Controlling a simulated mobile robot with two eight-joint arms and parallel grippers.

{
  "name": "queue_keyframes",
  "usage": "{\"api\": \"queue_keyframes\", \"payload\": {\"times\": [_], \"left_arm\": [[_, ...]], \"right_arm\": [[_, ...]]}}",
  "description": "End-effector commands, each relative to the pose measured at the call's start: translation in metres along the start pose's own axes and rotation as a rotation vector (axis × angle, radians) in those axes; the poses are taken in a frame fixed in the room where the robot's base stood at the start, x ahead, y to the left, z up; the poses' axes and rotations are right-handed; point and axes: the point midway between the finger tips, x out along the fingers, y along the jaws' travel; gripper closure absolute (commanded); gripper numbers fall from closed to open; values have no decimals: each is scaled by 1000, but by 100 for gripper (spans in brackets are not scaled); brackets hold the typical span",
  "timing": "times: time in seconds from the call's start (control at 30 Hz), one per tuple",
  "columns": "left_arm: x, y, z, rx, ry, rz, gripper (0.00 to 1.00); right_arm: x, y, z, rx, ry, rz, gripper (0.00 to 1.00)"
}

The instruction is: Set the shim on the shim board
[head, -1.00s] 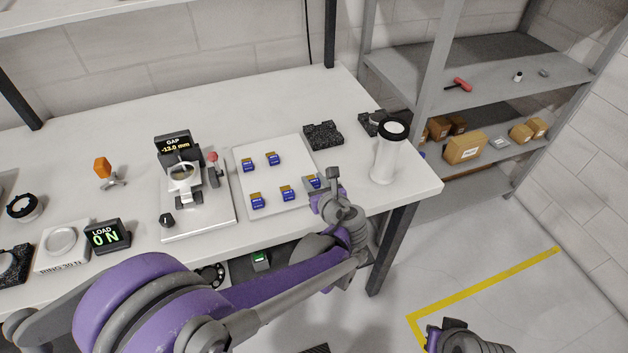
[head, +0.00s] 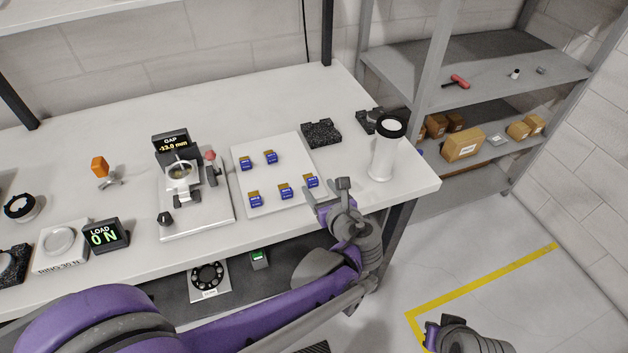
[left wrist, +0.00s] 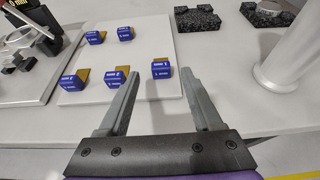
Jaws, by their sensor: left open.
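The shim board (head: 300,198) is a pale flat plate on the workbench. Several shims with blue labels and brownish tops rest on it; it also shows in the left wrist view (left wrist: 140,93). One shim (head: 311,181) sits at the board's front right corner; it shows just beyond and between my fingertips in the left wrist view (left wrist: 161,69). My left gripper (head: 328,193) is open and empty, just in front of that shim and apart from it. Part of my right arm's end (head: 465,338) shows at the bottom right, its jaws unclear.
Left of the board stands a gap gauge fixture (head: 182,183) with a display. A white cylinder with a black-rimmed top (head: 385,150) stands right of the board. Black blocks (head: 321,133) lie behind. The bench front edge runs below my left gripper.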

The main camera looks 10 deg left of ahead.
Motion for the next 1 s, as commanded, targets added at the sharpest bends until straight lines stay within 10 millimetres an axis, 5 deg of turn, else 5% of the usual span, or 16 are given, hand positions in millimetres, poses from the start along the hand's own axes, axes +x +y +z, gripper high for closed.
{"api": "queue_keyframes", "payload": {"times": [0.23,0.57,0.77,1.0], "left_arm": [[-44,-1,0,1,1,-3,34],[-54,9,-2,-51,26,11,34],[-45,81,-31,-565,245,135,34],[-73,159,-84,-1488,489,460,34]], "right_arm": [[-1,0,-1,0,0,0,100],[-1,0,-1,0,0,0,100],[-1,0,-1,0,0,0,100],[-1,0,-1,0,0,0,100]]}}
